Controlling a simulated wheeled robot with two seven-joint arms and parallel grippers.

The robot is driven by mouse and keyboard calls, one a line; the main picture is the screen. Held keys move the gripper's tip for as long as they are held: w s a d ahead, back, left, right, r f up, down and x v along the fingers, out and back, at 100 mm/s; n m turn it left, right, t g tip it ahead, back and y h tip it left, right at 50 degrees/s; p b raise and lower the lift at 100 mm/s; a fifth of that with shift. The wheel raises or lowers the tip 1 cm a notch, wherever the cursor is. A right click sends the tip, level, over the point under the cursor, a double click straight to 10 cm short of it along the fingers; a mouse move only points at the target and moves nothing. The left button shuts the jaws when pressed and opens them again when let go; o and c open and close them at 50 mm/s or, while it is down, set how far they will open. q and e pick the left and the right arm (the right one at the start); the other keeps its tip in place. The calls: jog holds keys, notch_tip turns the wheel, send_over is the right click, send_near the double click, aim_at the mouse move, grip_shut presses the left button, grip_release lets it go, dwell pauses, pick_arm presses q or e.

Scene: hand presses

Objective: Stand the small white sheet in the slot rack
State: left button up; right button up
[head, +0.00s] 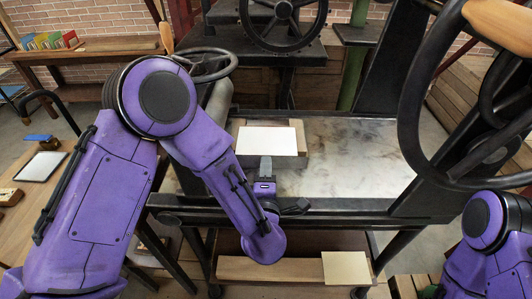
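A small white sheet (268,141) lies flat on a brownish board on the press bed. My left gripper (265,164) is at the sheet's front edge, its grey fingertip seen against the edge. The fingers overlap in this view, so I cannot tell whether they are open or shut on the sheet. A row of coloured upright pieces (47,41) stands on the bench at the far left; it may be the slot rack, but its slots are too small to make out. My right arm shows at the lower right, with its gripper out of view.
The grey press bed (350,160) is bare right of the sheet. A large black handwheel (408,90) stands at right. A dark-framed white panel (42,167) lies on the left table. A cream sheet (346,268) lies on the shelf below the bed.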

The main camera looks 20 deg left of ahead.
aim_at(267, 150)
pick_arm(q)
jog(key=x, duration=0.3)
jog(key=shift+f, duration=0.1)
jog(key=shift+w+a, duration=0.2)
jog(key=shift+w, duration=0.3)
grip_shut()
